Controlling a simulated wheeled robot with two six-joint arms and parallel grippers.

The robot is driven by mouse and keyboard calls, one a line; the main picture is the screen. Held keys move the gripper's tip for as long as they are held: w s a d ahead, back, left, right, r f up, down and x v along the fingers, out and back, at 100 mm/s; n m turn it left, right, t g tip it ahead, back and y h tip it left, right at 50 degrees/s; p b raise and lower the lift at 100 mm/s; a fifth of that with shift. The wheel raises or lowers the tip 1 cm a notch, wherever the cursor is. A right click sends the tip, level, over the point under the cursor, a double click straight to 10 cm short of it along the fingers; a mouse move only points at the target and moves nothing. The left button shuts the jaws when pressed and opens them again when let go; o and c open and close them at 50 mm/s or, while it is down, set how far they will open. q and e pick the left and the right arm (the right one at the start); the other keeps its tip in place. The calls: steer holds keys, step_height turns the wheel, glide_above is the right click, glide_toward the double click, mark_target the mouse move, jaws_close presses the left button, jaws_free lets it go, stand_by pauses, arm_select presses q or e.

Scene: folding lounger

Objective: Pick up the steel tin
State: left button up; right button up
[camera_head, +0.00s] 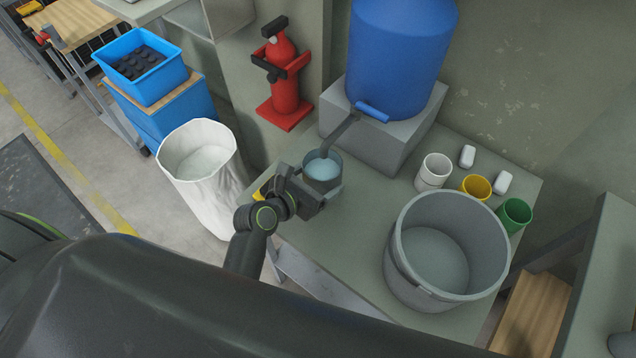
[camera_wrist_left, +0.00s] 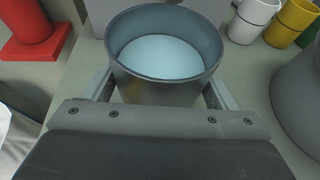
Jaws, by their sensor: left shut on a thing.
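The steel tin (camera_head: 323,166) is a grey round tin with pale blue liquid in it. It stands upright near the left end of the grey table, just below the spout of the blue barrel. My left gripper (camera_head: 318,190) is shut on the tin from the near side. In the left wrist view the tin (camera_wrist_left: 165,50) sits between the two fingers of the gripper (camera_wrist_left: 160,95), one on each side. Whether the tin's base touches the table is hidden. My right gripper is not in view.
The blue barrel (camera_head: 402,45) stands on a grey block (camera_head: 375,141) behind the tin. A large grey bucket (camera_head: 398,270), a white cup (camera_head: 433,172), a yellow cup (camera_head: 476,187) and a green cup (camera_head: 515,214) stand to the right. A white bin (camera_head: 210,190) stands left of the table.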

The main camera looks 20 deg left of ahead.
arm_select(q)
steer(key=shift+r, duration=0.65)
steer(key=s+a+b, duration=0.2)
steer(key=s+a, duration=0.1)
steer(key=s, duration=0.6)
steer(key=s+a+b, duration=0.2)
steer(key=s+a, duration=0.1)
steer(key=s, duration=0.6)
steer(key=shift+a+f, duration=0.15)
steer(key=shift+a, duration=0.2)
